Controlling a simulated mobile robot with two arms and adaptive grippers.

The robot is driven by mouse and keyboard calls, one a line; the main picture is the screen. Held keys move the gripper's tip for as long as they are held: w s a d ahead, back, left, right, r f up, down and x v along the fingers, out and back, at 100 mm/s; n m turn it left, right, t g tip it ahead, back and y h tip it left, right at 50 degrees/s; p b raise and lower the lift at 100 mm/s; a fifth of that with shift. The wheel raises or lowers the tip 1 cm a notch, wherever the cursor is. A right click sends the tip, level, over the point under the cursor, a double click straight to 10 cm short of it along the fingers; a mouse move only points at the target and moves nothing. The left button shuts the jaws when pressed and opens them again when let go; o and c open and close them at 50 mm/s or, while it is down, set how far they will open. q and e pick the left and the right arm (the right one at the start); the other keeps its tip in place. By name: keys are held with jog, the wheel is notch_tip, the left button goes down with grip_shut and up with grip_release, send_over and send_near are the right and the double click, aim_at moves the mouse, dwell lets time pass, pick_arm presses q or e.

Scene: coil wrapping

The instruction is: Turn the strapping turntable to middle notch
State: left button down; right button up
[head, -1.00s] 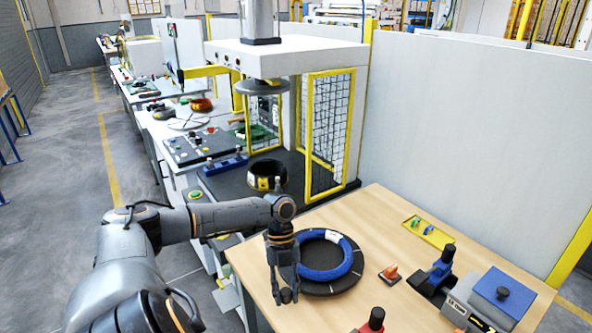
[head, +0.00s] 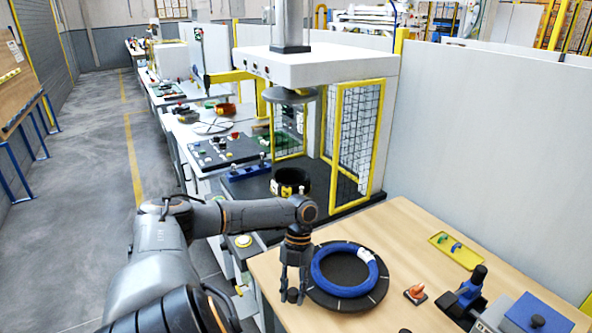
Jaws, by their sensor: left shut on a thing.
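The strapping turntable (head: 321,297) is a black disc with pale marks near its rim, on the wooden table. A blue coil (head: 323,280) with a white label lies flat on it. My left gripper (head: 292,294) points down at the disc's left edge. Its fingers are shut on a small dark knob (head: 292,296) at the turntable's rim. The fingers partly hide the knob and that edge. I cannot tell which pale mark is the middle notch. My right gripper is not in view.
On the table (head: 407,225) are an orange-topped piece (head: 416,293), a yellow tray (head: 455,250) with small green and blue parts, and a blue-and-black tool (head: 468,290). A blue-topped box (head: 538,314) stands at the front right. A caged press (head: 318,60) stands behind.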

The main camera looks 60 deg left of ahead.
pick_arm(q)
jog(key=shift+a, duration=0.15)
dwell(0.3)
jog(key=c, duration=1)
grip_release()
jog(key=shift+c, duration=0.2)
jog(key=v, duration=1.2)
